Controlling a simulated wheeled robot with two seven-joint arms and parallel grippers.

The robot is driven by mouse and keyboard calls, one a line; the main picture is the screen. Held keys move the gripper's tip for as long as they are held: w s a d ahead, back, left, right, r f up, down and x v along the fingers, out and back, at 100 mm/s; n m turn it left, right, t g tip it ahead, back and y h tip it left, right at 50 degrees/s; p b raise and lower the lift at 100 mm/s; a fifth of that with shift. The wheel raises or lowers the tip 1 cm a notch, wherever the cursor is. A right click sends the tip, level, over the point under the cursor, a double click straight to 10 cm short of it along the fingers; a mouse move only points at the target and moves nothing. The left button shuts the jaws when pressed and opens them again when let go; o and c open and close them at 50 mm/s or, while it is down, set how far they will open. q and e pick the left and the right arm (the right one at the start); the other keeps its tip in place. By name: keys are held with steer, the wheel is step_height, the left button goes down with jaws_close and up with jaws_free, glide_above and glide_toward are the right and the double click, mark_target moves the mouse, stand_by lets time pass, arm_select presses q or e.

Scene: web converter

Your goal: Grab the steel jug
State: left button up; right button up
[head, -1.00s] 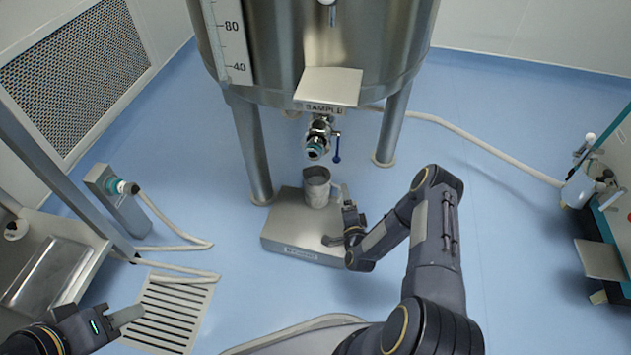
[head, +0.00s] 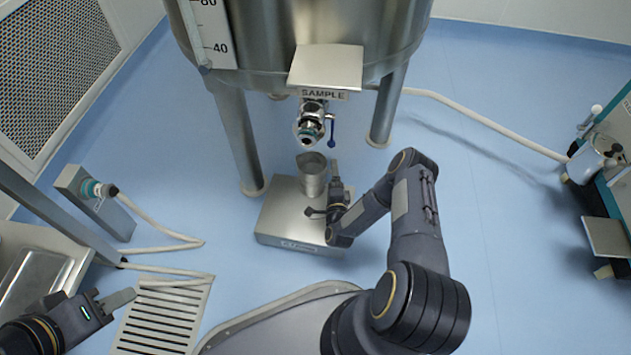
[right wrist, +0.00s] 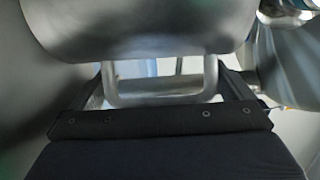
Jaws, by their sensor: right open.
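The steel jug (head: 313,180) stands upright on a low steel plinth (head: 285,238), below the sample valve of the tank. My right gripper (head: 323,189) is open at the jug's right side, low over the plinth. In the right wrist view the jug's rounded body (right wrist: 140,30) fills the top, and its squared handle (right wrist: 160,99) lies between the two spread fingers of my right gripper (right wrist: 165,80). I cannot tell whether the fingers touch the handle. My left gripper (head: 122,300) is at the lower left, far from the jug; its opening is not clear.
The sample valve (head: 309,130) with a blue lever hangs just above the jug, under a steel shelf (head: 326,67). Tank legs (head: 238,140) stand behind the plinth. Hoses (head: 160,232) and a floor drain (head: 165,315) lie at left. Blue floor at right is mostly clear.

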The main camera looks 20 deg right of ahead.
steer(key=shift+w+d, duration=0.15)
steer(key=shift+w, duration=0.25)
steer(key=shift+r, duration=0.1)
steer(key=c, duration=1.7)
steer(key=shift+r, duration=0.1)
